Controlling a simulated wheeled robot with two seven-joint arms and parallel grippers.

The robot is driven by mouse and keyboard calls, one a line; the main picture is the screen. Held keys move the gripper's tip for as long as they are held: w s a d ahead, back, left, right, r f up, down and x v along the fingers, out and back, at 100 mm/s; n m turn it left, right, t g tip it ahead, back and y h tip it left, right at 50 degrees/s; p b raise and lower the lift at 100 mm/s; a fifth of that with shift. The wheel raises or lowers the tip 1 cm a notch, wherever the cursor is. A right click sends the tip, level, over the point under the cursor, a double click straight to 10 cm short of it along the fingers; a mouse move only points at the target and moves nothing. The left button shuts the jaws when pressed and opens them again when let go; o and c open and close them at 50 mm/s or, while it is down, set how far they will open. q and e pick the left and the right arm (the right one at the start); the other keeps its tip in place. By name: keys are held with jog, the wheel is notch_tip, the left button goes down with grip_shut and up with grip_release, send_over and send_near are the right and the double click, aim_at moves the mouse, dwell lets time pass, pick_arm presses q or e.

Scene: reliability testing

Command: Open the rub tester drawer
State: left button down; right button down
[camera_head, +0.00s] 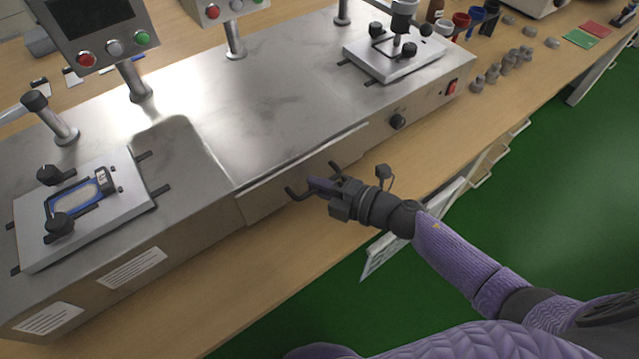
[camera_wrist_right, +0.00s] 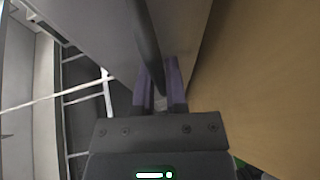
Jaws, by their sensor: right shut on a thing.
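The rub tester (camera_head: 190,130) is a long metal machine on the wooden bench. Its drawer front (camera_head: 290,180) is at the middle of the front face, with a dark bar handle (camera_head: 296,194). My right gripper (camera_head: 318,186) is at the handle, its fingers shut on it. In the right wrist view the dark handle bar (camera_wrist_right: 146,45) runs between the two purple-grey fingers (camera_wrist_right: 160,90) of that gripper. Whether the drawer stands out from the face is hard to tell. My left gripper is not in view.
A clamp plate (camera_head: 85,205) sits on the machine at left, another (camera_head: 395,55) at far right. A control panel (camera_head: 95,30) stands at the back left. Several small grey weights (camera_head: 505,65) stand on the bench at right. Green floor (camera_head: 560,190) is open beyond the bench edge.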

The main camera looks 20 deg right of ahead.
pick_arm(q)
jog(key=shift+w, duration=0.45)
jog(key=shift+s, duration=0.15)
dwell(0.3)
